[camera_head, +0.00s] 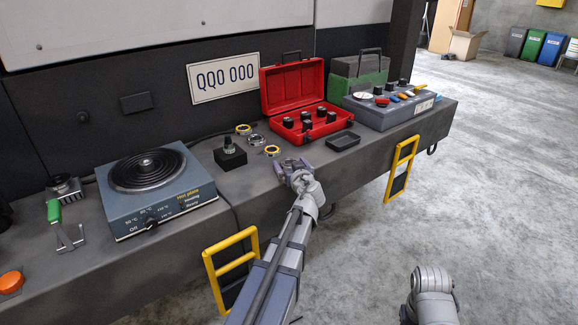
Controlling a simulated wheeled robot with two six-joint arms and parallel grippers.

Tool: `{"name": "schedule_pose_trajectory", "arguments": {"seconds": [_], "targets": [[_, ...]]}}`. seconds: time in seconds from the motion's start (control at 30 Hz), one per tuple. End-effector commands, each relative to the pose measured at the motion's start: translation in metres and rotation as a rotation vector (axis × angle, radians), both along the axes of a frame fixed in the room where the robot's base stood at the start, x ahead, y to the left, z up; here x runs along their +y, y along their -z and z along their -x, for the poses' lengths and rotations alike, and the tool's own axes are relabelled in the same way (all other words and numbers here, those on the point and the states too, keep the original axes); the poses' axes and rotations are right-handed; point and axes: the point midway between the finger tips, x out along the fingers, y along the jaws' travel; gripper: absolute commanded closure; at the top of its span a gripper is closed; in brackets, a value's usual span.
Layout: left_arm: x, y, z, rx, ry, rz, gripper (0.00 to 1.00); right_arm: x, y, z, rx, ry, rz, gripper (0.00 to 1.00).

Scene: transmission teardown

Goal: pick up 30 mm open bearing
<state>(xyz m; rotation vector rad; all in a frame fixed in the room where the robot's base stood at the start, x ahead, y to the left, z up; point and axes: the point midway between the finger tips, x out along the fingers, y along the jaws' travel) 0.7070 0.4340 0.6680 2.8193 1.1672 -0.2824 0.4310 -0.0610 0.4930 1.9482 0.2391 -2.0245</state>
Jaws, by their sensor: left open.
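Three small rings lie on the bench between the black block and the red case: a yellow-rimmed ring (243,129), a silver ring (256,140) and a second yellow-rimmed ring (271,150). Any of them may be the 30 mm open bearing; I cannot tell which from size here. My left gripper (291,165) is open at the bench's front part, just in front and to the right of the nearest ring. I see nothing between its fingers. My right arm shows at the bottom right, with its gripper outside the picture.
A black block (230,159) with a small part on top stands left of the rings. A hot plate (160,213) is farther left. An open red case (297,91), a black tray (343,141) and a grey box (388,115) stand to the right. Yellow handles project from the bench front.

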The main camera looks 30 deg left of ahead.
Motion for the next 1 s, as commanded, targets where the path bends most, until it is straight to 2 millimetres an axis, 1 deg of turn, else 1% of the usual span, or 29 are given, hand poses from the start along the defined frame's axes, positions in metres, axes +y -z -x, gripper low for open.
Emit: {"name": "schedule_pose_trajectory", "arguments": {"seconds": [0.07, 0.1, 0.13, 0.9, 1.0], "targets": [[-0.0004, -0.0004, 0.0007, 0.0, 0.0, 0.0, 0.0, 0.0, -0.0004, 0.0, 0.0, 0.0, 0.0, 0.5], [-0.0005, -0.0004, 0.0007, 0.0, 0.0, 0.0, 0.01, 0.0, -0.0004, 0.0, 0.0, 0.0, 0.0, 0.5], [-0.0005, -0.0004, 0.0008, 0.0, 0.0, 0.0, 0.05, 0.0, -0.0004, 0.0, 0.0, 0.0, 0.0, 0.5], [-0.0009, -0.0004, 0.0007, 0.0, 0.001, 0.0, 0.91, 0.0, -0.0004, 0.0, 0.0, 0.0, 0.0, 0.5], [-0.0008, -0.0005, 0.0006, 0.001, 0.001, -0.001, 0.92, 0.0, -0.0004, 0.0, 0.0, 0.0, 0.0, 0.5]]}}
